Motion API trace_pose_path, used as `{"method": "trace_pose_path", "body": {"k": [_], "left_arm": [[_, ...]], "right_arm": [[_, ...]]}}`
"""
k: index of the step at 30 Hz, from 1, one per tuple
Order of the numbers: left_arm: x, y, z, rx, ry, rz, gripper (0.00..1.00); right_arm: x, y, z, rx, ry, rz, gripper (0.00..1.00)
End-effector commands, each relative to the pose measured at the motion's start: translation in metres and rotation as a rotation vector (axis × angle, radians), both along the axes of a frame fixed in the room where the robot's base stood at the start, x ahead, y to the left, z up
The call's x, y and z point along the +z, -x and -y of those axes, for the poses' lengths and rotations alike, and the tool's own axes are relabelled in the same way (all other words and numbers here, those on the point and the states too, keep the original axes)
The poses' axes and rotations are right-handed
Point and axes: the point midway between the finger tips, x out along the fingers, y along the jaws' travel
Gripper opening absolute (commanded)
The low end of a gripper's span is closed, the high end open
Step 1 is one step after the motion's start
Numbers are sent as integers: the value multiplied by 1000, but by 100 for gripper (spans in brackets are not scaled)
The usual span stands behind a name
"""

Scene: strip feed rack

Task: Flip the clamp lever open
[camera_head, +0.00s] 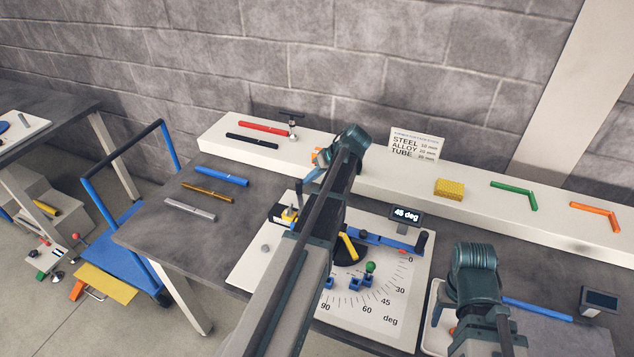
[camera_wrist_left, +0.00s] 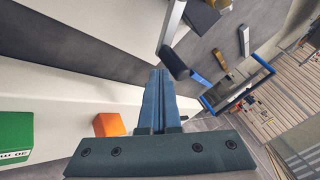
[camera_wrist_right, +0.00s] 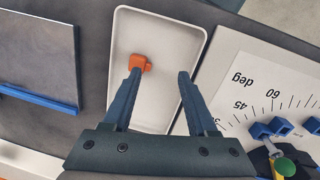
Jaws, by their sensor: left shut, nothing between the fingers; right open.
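The clamp lever (camera_wrist_left: 172,28) is a silver bar with a dark grip at its end, at the top of the left wrist view. It rises beside the black clamp block (camera_wrist_left: 203,12). In the head view the lever (camera_head: 299,193) stands steeply by the bending plate's left side, partly behind my left arm. My left gripper (camera_wrist_left: 158,74) is shut and empty, its tips very close to the grip; I cannot tell if they touch. My right gripper (camera_wrist_right: 160,74) is open and empty above a white tray (camera_wrist_right: 195,55) holding an orange piece (camera_wrist_right: 140,62).
Blue, brown and silver tubes lie on the left of the table. A white ledge (camera_head: 350,170) behind holds tubes, a yellow block and a sign.

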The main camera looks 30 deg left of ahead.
Motion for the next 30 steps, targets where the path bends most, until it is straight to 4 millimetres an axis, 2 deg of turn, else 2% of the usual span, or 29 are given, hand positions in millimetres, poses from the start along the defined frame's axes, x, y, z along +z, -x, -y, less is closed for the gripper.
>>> {"method": "trace_pose_path", "body": {"k": [3, 8, 18, 30], "left_arm": [[0, 3, -10, 11, -1, 0, 0], [0, 7, -20, 147, -1, 0, 0], [0, 20, -32, 135, -1, 0, 0], [0, 24, -37, 135, 0, 1, 0]], "right_arm": [[0, 0, 0, 0, 0, 0, 58], [0, 0, 0, 0, 0, 0, 58], [0, 0, 0, 0, 0, 0, 58], [0, 0, 0, 0, 0, 0, 58]]}}
